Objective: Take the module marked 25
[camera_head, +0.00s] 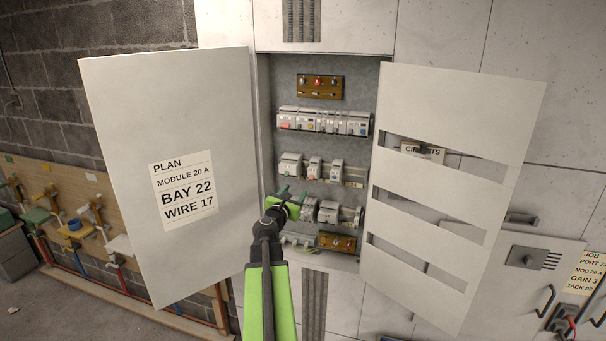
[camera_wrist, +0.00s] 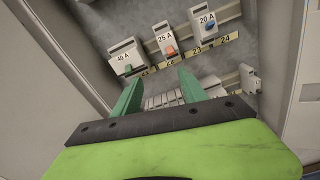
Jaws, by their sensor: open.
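The module marked 25 A (camera_wrist: 165,40) is white with an orange toggle in the wrist view. It sits on a rail above a yellow number strip, between the module marked 40 A (camera_wrist: 126,58) and the module marked 20 A (camera_wrist: 206,24). In the head view it appears to be the middle module (camera_head: 314,168) of the middle row. My gripper (camera_wrist: 157,78) has its two green fingers apart with nothing between them. It is below the 25 A module and apart from it. In the head view my gripper (camera_head: 292,194) is in front of the cabinet's lower rows.
The cabinet's left door (camera_head: 120,110) and slotted right door (camera_head: 470,110) stand open on either side. A full row of modules (camera_head: 323,121) is above, and another row (camera_head: 328,213) is below. A plan sheet (camera_head: 184,190) reads module 20 A, bay 22, wire 17.

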